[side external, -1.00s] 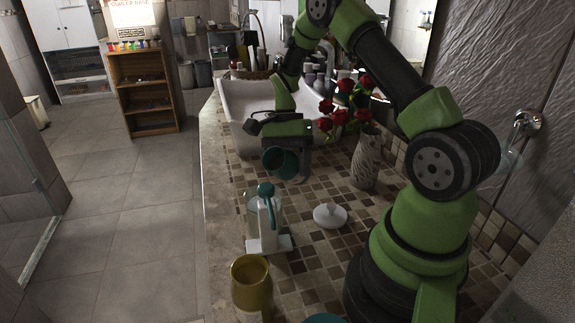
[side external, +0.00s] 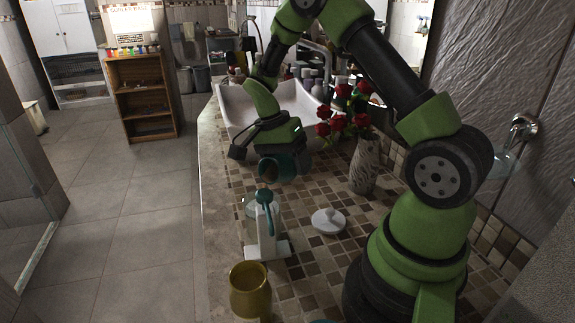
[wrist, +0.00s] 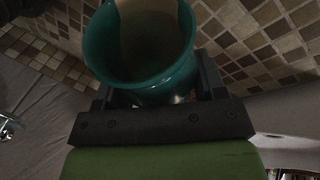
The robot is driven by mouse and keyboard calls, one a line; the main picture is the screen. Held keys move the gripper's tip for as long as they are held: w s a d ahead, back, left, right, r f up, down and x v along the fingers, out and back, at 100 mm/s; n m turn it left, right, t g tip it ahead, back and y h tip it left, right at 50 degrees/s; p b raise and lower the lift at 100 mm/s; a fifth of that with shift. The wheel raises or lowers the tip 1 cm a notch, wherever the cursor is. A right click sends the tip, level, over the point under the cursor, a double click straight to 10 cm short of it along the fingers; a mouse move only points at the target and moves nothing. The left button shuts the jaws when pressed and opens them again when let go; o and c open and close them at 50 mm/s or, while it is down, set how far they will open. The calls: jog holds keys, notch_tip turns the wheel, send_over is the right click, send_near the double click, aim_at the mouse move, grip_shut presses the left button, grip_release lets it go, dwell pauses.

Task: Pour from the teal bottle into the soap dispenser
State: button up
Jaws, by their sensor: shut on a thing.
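The teal bottle (side external: 270,170) is held by my gripper (side external: 291,155) over the tiled counter. It is tilted, with its open mouth facing the side camera. In the wrist view the bottle (wrist: 140,82) sits between the dark fingers (wrist: 152,92), its wide mouth showing. The soap dispenser (side external: 252,214) stands below and nearer the side camera, with a clear body, a teal top and a white part at its front. The bottle is above it, apart from it. No liquid stream shows, and the dispenser's opening cannot be made out.
A mustard-yellow cup (side external: 250,290) stands in front of the dispenser. A white lid-like dish (side external: 328,221) lies to its right. A patterned vase (side external: 364,163) with red roses stands at the back right, beside the white sink (side external: 236,112). A teal rim shows at the bottom edge.

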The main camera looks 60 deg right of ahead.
aim_at(283, 156)
jog(key=y, duration=0.1)
jog(key=r+y, duration=0.1)
jog(key=y, duration=0.1)
jog(key=shift+d+t, duration=0.1)
jog(key=shift+t, duration=0.2)
jog(key=y, duration=0.2)
jog(key=r+n+y, duration=0.1)
jog(key=y, duration=0.3)
jog(key=r+y, duration=0.1)
jog(key=shift+n+t+y, duration=0.4)
jog(key=y, duration=0.1)
jog(key=r+y, duration=0.1)
jog(key=y, duration=0.1)
jog(key=shift+r+n, duration=0.2)
jog(key=shift+n, duration=0.1)
jog(key=w+a+r+m+t+h, duration=0.1)
jog(key=a+r+m+t, duration=0.1)
jog(key=a+m+t, duration=0.2)
jog(key=w+a+r+m+t+h, duration=0.1)
jog(key=w+a+r+m+t, duration=0.1)
jog(key=a+m+t, duration=0.3)
jog(key=shift+w+a+r+t, duration=0.25)
jog(key=shift+a+r+t, duration=0.3)
jog(key=shift+a, duration=1.15)
